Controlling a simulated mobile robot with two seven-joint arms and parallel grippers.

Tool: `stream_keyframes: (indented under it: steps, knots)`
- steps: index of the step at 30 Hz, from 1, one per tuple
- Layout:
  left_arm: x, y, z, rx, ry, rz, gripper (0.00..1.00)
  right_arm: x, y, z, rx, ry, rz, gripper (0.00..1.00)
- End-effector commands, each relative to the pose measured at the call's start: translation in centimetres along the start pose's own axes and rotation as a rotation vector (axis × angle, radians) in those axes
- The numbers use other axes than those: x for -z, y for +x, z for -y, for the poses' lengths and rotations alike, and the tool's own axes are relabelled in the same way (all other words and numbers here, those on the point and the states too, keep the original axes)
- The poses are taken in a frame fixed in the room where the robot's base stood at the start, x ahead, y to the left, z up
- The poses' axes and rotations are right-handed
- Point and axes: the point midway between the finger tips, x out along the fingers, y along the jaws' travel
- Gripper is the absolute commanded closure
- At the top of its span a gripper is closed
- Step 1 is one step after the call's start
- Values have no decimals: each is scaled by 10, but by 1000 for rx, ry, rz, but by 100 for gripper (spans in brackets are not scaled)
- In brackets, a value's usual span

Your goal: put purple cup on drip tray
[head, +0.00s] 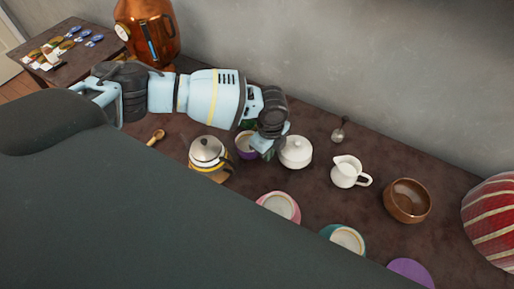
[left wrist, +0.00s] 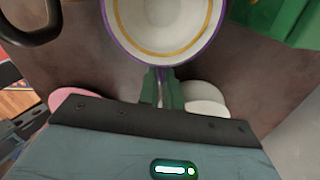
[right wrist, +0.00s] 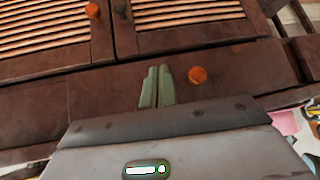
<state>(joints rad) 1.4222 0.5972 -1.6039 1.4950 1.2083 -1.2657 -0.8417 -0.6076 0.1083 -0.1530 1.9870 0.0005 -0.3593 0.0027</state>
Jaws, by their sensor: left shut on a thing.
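The purple cup (head: 243,153) stands between the teapot and the white sugar bowl in the head view, partly hidden by my left gripper (head: 264,147). In the left wrist view the cup (left wrist: 163,53) shows its pale inside, a gold ring and a purple rim. My left gripper (left wrist: 162,88) is shut on the cup at its near side, apparently at the handle. I cannot tell if the cup touches the table. My right gripper (right wrist: 157,88) is shut and empty in front of a wooden cabinet. I cannot make out the drip tray.
Further right are a white jug (head: 346,171) and brown bowl (head: 407,201). A pink cup (head: 281,206) and teal cup (head: 345,239) stand nearer. A copper samovar (head: 147,32) stands behind.

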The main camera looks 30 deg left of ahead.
Motion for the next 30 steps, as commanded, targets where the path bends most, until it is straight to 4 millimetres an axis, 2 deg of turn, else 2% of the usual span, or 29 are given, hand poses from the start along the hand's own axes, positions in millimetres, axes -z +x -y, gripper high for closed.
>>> stream_keyframes:
  steps: [5, 12, 18, 23, 30]
  knots:
    - [0, -15, 1, 3, -1, 0, 100, 3, -1, 0, 0, -1, -5, 100]
    - [0, -60, 1, 6, 1, 0, 100, 10, -2, -2, -2, -8, -17, 100]
    - [0, -90, 1, 4, 2, 0, 100, 12, -3, -3, -2, -14, -20, 100]
    - [0, -100, 0, 2, 1, 0, 100, 11, -4, -4, -2, -15, -19, 100]
    - [0, -101, 0, 1, 0, 0, 100, 10, -4, -4, -2, -14, -16, 100]
